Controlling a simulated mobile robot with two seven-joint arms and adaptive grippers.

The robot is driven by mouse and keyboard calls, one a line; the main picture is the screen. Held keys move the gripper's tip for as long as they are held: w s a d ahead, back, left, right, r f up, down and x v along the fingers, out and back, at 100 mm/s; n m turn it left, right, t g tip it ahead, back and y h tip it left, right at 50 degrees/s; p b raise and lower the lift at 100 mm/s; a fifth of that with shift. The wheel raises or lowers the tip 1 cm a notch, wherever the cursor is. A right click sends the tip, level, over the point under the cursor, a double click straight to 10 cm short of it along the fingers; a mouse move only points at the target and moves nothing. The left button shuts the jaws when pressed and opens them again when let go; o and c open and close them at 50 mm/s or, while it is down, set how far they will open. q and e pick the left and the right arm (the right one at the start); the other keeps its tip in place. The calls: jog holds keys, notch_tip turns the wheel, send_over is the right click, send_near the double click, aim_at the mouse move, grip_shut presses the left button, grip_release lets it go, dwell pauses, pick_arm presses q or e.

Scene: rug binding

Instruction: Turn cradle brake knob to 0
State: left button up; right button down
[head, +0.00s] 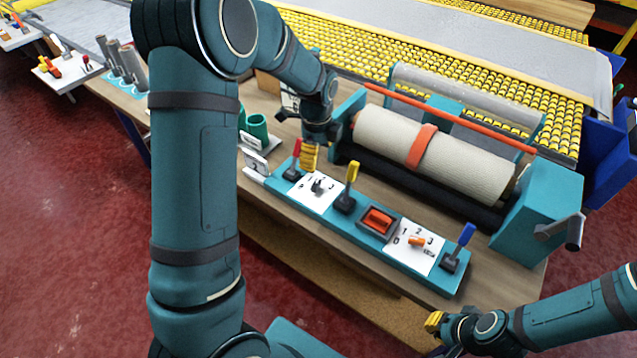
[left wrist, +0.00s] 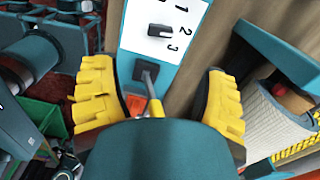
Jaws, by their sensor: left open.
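A teal control panel (head: 372,262) runs along the bench front. It carries two white dial plates: one with a black knob (head: 318,187), one with an orange knob (head: 416,240). I cannot tell from labels which is the cradle brake. In the left wrist view, the black knob (left wrist: 160,31) sits on its plate beside the numbers 1, 2 and 3. My left gripper (head: 310,157) is open above the panel's left part, near the black knob, apart from it. A lever (left wrist: 150,88) with a yellow handle shows between its fingers. My right gripper (head: 433,321) is at the lower right; its opening is unclear.
On the panel, a red lever (head: 296,150), yellow lever (head: 351,172), red switch (head: 377,219) and blue lever (head: 466,235) stand close to the knobs. A cream roll (head: 440,155) lies in a teal cradle behind.

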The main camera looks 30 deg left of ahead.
aim_at(317, 184)
pick_arm(q)
notch_tip(317, 184, down, 12)
jog(key=shift+r+b, duration=0.2)
jog(key=shift+b, duration=0.6)
jog(key=c, duration=1.2)
